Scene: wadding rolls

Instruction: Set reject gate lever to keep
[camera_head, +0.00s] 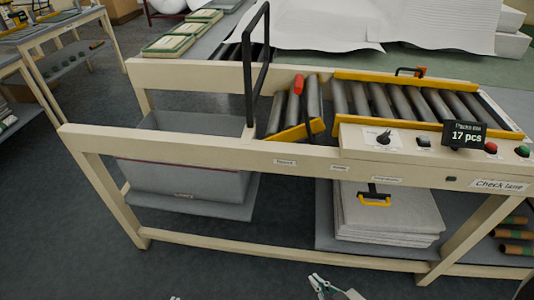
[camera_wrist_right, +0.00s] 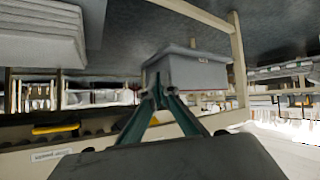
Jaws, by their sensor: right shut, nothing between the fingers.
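Small labels (camera_head: 285,162) sit on the front rail below, too blurred to read surely. My right gripper (camera_head: 335,287) is low at the bottom edge of the head view, in front of the bench and well apart from the lever. In the wrist view its fingers (camera_wrist_right: 158,88) meet, empty. Only a possible tip of my left gripper shows at the bottom edge.
A black upright frame (camera_head: 250,75) rises left of the lever. A grey bin (camera_head: 185,150) is under the bench's left part. A control panel (camera_head: 372,137) and "17 pcs" sign (camera_head: 464,134) are at right. A yellow handle (camera_head: 375,201) hangs before stacked pale sheets (camera_head: 390,222).

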